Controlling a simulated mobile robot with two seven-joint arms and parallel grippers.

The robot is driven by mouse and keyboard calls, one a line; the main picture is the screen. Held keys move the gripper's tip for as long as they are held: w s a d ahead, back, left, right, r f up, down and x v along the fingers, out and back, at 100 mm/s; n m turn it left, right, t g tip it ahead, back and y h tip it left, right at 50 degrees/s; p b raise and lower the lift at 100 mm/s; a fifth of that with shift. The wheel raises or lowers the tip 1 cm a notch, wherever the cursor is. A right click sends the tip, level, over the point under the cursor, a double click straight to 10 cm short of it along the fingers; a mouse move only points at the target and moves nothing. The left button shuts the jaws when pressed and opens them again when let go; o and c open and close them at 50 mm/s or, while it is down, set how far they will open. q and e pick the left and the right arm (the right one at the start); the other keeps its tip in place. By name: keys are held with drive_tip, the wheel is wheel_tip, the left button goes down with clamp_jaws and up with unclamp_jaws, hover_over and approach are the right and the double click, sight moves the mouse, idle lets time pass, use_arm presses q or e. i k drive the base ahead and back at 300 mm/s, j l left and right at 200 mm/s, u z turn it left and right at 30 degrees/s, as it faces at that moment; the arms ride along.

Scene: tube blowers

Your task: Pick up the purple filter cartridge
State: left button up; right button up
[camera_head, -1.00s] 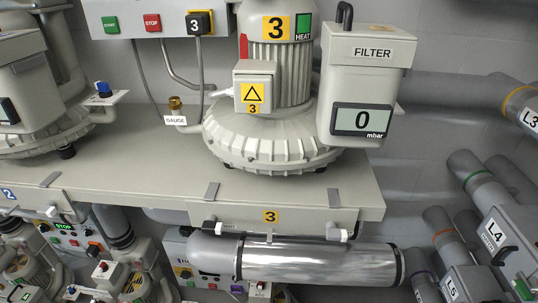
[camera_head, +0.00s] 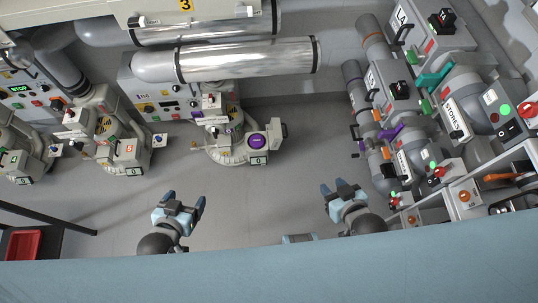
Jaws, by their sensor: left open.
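A round purple thing (camera_head: 257,141), which looks like the purple filter cartridge, sits in the top of a grey housing on the small blower (camera_head: 225,145) near the middle of the view. Only its top shows. My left gripper (camera_head: 185,200) is open and empty, in front of the blower and to its left. My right gripper (camera_head: 334,188) looks open and empty, in front and to the right. Both are well apart from the purple thing.
A grey bench (camera_head: 180,13) and silver pipes (camera_head: 235,60) are behind the blower. Valves and pipes with a purple lever (camera_head: 393,133) stand at right. More blowers (camera_head: 115,140) stand at left. A red tray (camera_head: 22,244) is at lower left. Grey floor (camera_head: 270,195) lies clear between my grippers.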

sight(257, 141)
drive_tip(key=i+l+u, duration=0.2)
drive_tip(key=i, duration=0.35)
drive_tip(key=i+u, duration=0.15)
drive_tip(key=i, duration=0.4)
